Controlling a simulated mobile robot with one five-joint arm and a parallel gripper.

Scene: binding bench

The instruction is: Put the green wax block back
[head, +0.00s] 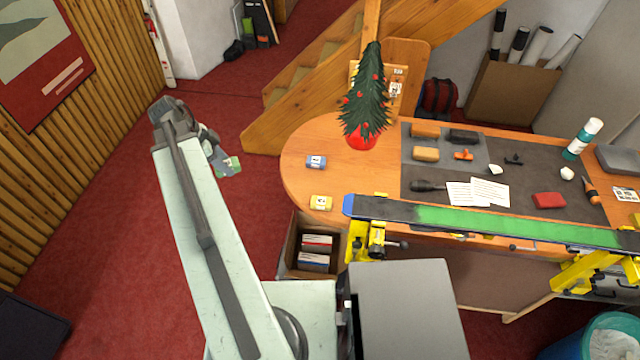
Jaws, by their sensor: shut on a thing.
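My gripper (215,152) is at the left, at the far end of my raised arm, seen over the red carpet. It is shut on the green wax block (230,167), a small green piece with a pale label that shows past the fingers. Part of the block is hidden by the gripper. Gripper and block are left of the wooden bench (300,145) and apart from it. On the bench's left end lie a similar blue block (316,161) and a yellow block (321,202), with bare wood between and around them.
A small tree in a red pot (361,139) stands right of the blocks. A ski (480,218) lies clamped in yellow vises along the bench's front edge. A grey mat (540,178) holds tools and papers. An open box (291,255) stands below the bench's left end.

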